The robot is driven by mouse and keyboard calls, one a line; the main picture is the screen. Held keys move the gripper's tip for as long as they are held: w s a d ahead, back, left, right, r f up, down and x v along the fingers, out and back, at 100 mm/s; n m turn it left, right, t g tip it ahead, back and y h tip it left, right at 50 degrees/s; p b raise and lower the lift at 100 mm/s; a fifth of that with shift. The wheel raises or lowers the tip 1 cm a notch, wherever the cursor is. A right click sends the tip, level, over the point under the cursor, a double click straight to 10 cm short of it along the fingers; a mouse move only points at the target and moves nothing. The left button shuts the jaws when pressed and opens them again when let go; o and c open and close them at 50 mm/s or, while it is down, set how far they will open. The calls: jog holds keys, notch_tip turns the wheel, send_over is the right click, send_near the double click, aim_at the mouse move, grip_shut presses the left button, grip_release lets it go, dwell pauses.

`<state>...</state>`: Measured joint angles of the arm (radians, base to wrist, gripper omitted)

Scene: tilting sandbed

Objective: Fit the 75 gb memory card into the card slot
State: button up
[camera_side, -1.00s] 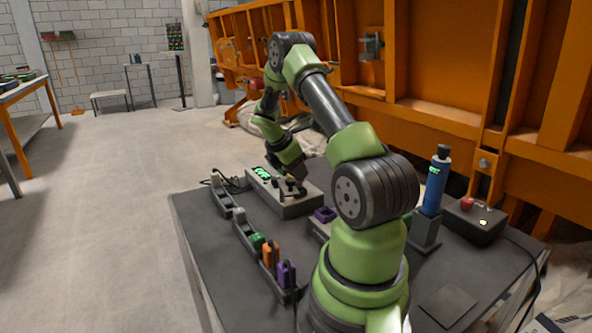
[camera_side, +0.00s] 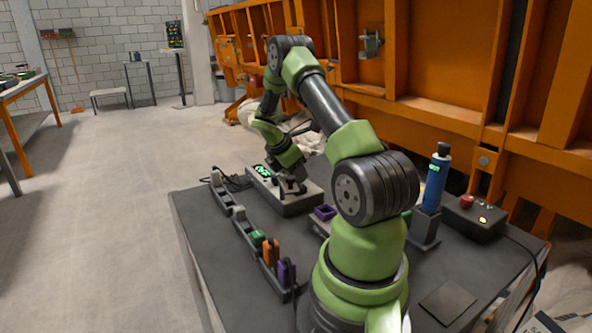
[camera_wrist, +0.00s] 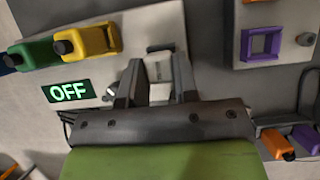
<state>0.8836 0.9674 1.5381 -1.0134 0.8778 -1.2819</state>
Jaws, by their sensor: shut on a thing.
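A light grey memory card (camera_wrist: 158,68) is between my gripper's fingers (camera_wrist: 156,75) in the wrist view. My gripper is shut on it. A dark slot (camera_wrist: 160,47) in the light grey box shows just beyond the fingertips. I cannot tell whether the card is in it. Any capacity marking is too small to read. The side view shows my gripper (camera_side: 291,190) low at the top of the box (camera_side: 300,207), with the card hidden there. The box's green display (camera_wrist: 68,92) reads OFF.
Yellow (camera_wrist: 92,40) and green (camera_wrist: 35,52) blocks lie at the box's left. A purple square socket (camera_wrist: 262,44) is on a separate panel at right. A blue bottle (camera_side: 435,185) stands at right.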

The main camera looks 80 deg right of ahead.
jog(key=o, duration=1.1)
jog(key=shift+f, duration=0.1)
jog(key=shift+c, duration=0.2)
jog(key=v, duration=1)
